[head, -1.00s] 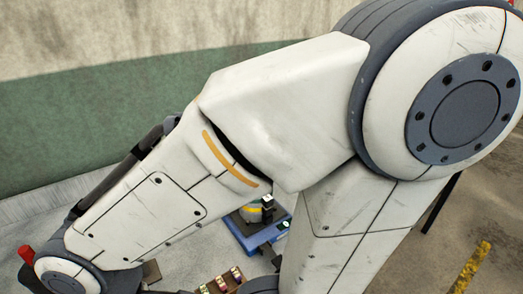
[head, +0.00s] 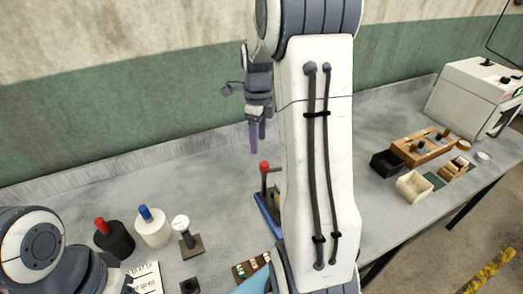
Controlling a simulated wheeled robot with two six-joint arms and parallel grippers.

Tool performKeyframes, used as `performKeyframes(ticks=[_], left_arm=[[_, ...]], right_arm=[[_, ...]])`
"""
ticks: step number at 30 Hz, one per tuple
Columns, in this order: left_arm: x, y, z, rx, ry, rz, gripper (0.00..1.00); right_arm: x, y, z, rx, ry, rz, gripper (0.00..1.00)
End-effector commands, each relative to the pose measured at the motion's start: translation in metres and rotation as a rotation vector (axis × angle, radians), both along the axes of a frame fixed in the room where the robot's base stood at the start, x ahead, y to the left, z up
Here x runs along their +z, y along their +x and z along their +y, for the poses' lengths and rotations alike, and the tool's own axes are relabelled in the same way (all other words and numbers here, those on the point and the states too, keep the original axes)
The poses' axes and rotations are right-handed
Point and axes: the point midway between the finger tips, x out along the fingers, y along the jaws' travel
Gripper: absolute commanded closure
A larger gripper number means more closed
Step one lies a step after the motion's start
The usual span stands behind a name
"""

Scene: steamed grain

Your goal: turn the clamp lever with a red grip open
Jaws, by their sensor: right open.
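The lever has a red grip (head: 264,166) on a dark upright shaft and stands beside a blue base (head: 266,222) near the middle of the bench in the head view. My right arm hides much of the base and whatever is mounted on it. My right gripper (head: 258,136) points down with purple fingers above the bench, a little above the red grip in the picture. It is open, and I see nothing between its fingers. It appears apart from the lever. My left arm shows at the lower left, but its gripper is out of view.
A wooden tray (head: 421,147), small boxes and a white machine (head: 478,98) are at the right.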

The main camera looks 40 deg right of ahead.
Motion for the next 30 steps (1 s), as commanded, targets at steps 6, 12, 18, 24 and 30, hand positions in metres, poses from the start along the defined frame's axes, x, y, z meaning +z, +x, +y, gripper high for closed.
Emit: performKeyframes(ticks=[6, 12, 18, 24, 30], left_arm=[[0.008, 0.0, 0.0, 0.0, 0.0, 0.0, 0.5], [0.017, 0.0, 0.0, -0.002, 0.0, 0.0, 0.5], [0.025, 0.0, 0.0, -0.003, 0.0, 0.0, 0.5], [0.03, 0.0, 0.0, -0.004, 0.0, 0.0, 0.5], [0.03, 0.0, 0.0, -0.005, 0.0, 0.0, 0.5]], right_arm=[[-0.008, -0.003, -0.021, -0.143, 0.001, 0.007, 0.34], [-0.042, -0.004, -0.019, -0.14, 0.002, 0.011, 0.34], [-0.078, -0.004, -0.019, -0.138, 0.001, 0.009, 0.34], [-0.099, -0.003, -0.019, -0.137, 0.0, 0.006, 0.34], [-0.104, -0.003, -0.02, -0.137, -0.001, 0.003, 0.34]])
